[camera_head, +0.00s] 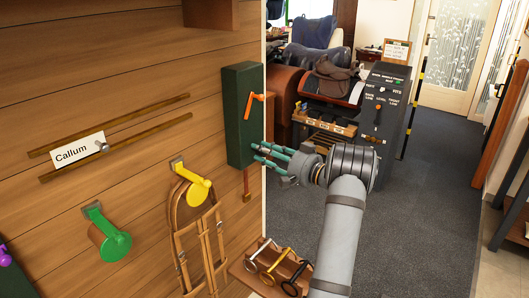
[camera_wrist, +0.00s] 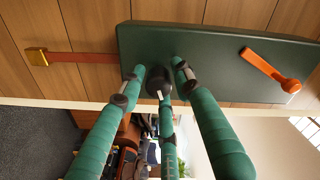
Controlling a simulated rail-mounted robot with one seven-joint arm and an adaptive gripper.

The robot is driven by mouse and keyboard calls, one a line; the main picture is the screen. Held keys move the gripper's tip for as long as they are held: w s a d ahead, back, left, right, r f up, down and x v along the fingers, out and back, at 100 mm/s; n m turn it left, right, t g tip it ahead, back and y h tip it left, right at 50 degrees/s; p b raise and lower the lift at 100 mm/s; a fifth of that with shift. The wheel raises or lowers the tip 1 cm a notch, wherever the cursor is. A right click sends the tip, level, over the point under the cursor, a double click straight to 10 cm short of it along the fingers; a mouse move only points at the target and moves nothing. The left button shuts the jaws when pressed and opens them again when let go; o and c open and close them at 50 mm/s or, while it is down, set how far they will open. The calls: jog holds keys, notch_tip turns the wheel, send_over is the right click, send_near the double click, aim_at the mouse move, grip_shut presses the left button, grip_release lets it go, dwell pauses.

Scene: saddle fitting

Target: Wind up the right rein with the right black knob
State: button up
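A dark green box (camera_head: 239,115) is fixed to the wooden wall and also fills the upper wrist view (camera_wrist: 220,45). A thin brown strap, which looks like the rein (camera_wrist: 80,57), runs out of the box's lower end to a brass end piece (camera_wrist: 37,56). In the head view the strap (camera_head: 246,180) hangs down. A black knob (camera_wrist: 158,78) is on the box face; my gripper hides it in the head view. My gripper (camera_head: 257,152), with three green fingers, points at the box. Its fingertips (camera_wrist: 158,72) stand spread around the knob, with small gaps visible; contact is unclear.
An orange lever (camera_head: 254,102) is on the box above my gripper. A yellow-handled hook (camera_head: 192,185) holds a leather harness to the left. A small shelf (camera_head: 250,277) with rings is below. A dark control panel (camera_head: 385,110) stands behind my arm. Floor on the right is clear.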

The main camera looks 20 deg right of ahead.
jog(key=c, duration=0.7)
jog(key=shift+d, duration=0.1)
grip_shut()
